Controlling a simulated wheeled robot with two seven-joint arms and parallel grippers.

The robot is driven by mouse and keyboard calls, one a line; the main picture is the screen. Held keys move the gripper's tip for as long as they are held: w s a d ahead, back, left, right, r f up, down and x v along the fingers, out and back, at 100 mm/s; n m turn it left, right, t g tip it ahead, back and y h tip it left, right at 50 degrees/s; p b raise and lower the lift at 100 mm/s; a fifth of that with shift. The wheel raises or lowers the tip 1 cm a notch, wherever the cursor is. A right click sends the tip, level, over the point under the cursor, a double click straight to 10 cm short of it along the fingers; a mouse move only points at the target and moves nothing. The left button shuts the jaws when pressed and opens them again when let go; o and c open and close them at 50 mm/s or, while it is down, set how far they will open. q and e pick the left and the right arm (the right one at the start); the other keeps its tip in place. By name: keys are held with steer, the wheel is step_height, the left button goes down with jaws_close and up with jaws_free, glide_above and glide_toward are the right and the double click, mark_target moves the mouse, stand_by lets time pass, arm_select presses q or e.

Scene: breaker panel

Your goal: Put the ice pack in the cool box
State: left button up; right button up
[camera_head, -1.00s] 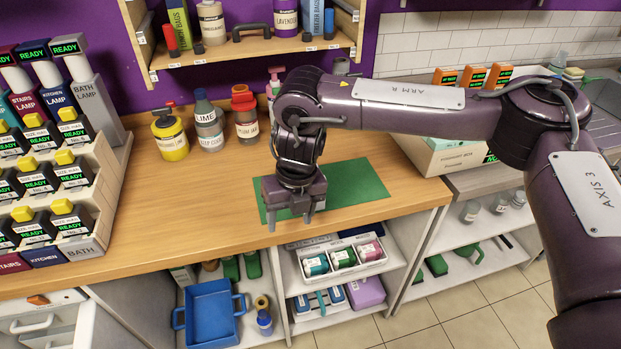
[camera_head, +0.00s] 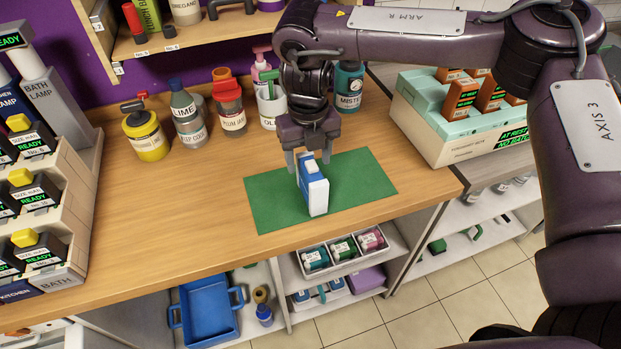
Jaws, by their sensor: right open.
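A blue and white block (camera_head: 316,193) stands upright on the green mat (camera_head: 268,203). It may be the ice pack; I read no label on it. My right gripper (camera_head: 309,164) points down at the block's top, with its open fingers on either side of the upper end. I cannot tell whether a finger touches it. I cannot tell for sure which thing is the cool box. A pale box (camera_head: 440,145) with a mint-green top holds orange packs at the right. My left gripper is not in view.
Several bottles (camera_head: 189,120) stand along the back of the wooden counter (camera_head: 165,215). A stepped rack (camera_head: 75,250) of labelled units is at the left. A blue tray (camera_head: 205,312) and a white bin (camera_head: 395,252) sit below. The counter's left middle is clear.

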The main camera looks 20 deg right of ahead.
mark_target(312, 174)
steer(key=shift+s+d+f+p, duration=0.15)
steer(key=shift+s+f+p, duration=0.15)
steer(key=shift+f, duration=0.25)
steer(key=shift+s+d+f+p, duration=0.1)
steer(key=shift+s+f+p, duration=0.1)
steer(key=shift+f+p, duration=0.25)
step_height(312, 174, down, 2)
steer(key=shift+w+f, duration=0.15)
steer(key=shift+f, duration=0.3)
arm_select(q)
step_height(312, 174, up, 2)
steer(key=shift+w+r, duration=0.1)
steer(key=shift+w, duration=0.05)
arm_select(e)
jaws_close()
